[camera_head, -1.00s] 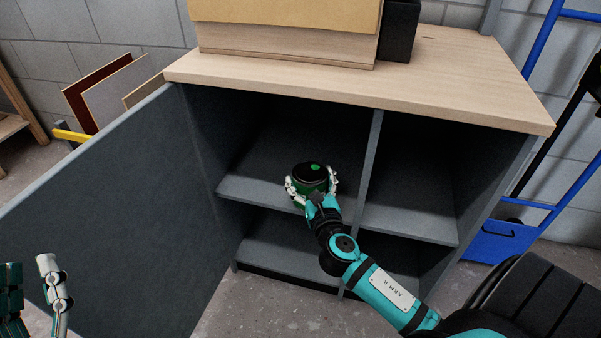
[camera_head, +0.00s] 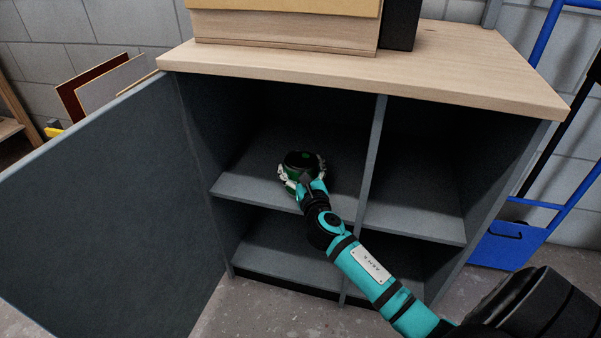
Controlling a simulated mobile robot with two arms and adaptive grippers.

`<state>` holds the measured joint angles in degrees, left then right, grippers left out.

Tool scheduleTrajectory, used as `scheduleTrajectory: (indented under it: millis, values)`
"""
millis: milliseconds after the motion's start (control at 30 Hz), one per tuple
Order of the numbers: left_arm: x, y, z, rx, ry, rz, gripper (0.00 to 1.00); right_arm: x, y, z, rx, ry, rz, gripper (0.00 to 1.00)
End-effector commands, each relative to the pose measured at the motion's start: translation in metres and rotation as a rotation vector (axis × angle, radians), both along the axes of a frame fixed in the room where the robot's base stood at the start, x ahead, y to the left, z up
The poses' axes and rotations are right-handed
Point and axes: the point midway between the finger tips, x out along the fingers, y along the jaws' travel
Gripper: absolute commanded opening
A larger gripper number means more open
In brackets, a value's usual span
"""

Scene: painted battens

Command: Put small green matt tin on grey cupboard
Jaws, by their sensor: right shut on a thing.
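The small green tin (camera_head: 302,162) has a dark top and green sides. My right gripper (camera_head: 301,175) is shut around it, with a pale finger on each side. The tin is at the upper left compartment of the grey cupboard (camera_head: 412,213), over the front part of the middle shelf. I cannot tell whether the tin's base touches the shelf, as the gripper hides it. The cupboard's grey door (camera_head: 100,210) stands open to the left. My left gripper is out of the picture.
The cupboard has a wooden top (camera_head: 470,75) carrying a wooden box (camera_head: 285,35) and a black box (camera_head: 399,25). An upright divider splits the compartments, which look empty otherwise. A blue hand truck (camera_head: 508,244) stands at the right. Boards (camera_head: 100,85) lean behind the door.

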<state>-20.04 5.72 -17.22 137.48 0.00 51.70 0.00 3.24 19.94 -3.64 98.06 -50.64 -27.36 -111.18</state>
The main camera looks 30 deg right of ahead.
Motion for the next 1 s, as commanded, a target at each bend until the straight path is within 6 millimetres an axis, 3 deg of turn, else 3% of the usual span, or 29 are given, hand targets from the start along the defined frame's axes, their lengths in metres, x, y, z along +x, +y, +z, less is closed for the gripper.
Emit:
scheduleTrajectory:
  millis: [267, 300, 433, 767, 1000]
  values:
    - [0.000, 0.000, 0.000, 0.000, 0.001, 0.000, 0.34, 0.000, 0.000, 0.001, -0.001, -0.003, 0.001, 0.23]
    - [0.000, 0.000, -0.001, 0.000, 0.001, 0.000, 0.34, 0.000, 0.000, -0.002, 0.000, 0.001, 0.000, 0.82]
    - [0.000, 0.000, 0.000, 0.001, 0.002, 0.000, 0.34, 0.000, 0.000, -0.001, 0.000, 0.001, 0.000, 0.99]
    - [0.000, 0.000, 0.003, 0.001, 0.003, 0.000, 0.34, 0.000, 0.000, 0.003, 0.000, 0.000, 0.000, 1.00]
    - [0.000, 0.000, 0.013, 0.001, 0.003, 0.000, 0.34, -0.037, 0.014, 0.002, 0.002, 0.005, 0.002, 1.00]
